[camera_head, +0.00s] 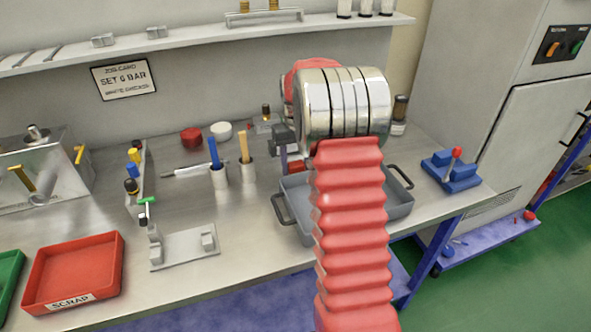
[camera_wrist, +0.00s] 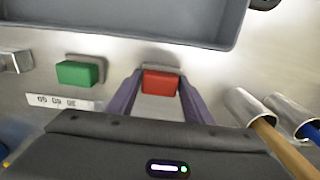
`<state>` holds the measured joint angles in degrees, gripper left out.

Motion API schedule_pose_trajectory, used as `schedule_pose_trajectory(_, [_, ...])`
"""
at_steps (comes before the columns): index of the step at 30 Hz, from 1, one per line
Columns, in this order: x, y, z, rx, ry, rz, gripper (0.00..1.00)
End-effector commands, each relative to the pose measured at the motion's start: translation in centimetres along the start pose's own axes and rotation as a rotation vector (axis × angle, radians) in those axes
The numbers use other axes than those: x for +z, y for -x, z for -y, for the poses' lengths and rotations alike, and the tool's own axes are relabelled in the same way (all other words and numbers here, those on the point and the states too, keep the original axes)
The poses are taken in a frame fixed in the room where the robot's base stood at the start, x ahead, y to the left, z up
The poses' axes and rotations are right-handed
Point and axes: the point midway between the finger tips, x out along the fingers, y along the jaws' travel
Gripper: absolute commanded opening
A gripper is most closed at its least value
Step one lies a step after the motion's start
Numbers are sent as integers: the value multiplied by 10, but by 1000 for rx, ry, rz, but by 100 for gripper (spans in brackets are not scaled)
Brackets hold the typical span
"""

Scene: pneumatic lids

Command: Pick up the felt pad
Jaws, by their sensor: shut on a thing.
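In the wrist view, the two purple fingers of my gripper (camera_wrist: 161,90) stand either side of a red block (camera_wrist: 159,83) and close on it. A metal piece shows just behind the block. Nothing marks a felt pad by name, so I cannot tell from its look alone whether this block is the pad. In the head view, my arm hides most of the gripper, and a bit of red (camera_head: 296,165) shows below it beside the grey tray. A green block (camera_wrist: 78,73) sits apart to the left in the wrist view, near a white label (camera_wrist: 62,102).
The grey tray (camera_head: 400,211) with handles is close to my gripper. Two metal cups (camera_head: 219,178) with blue and yellow sticks stand to its left. A red scrap tray (camera_head: 108,264) lies front left.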

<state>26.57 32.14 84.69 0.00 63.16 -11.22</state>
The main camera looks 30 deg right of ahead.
Motion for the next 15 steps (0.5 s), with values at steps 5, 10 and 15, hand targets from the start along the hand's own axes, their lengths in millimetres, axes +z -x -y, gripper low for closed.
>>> schedule_pose_trajectory(5, [0,0,1,0,1,0,24])
schedule_pose_trajectory(10, [0,1,1,0,1,0,24])
schedule_pose_trajectory(15, [-1,12,1,1,1,-3,24])
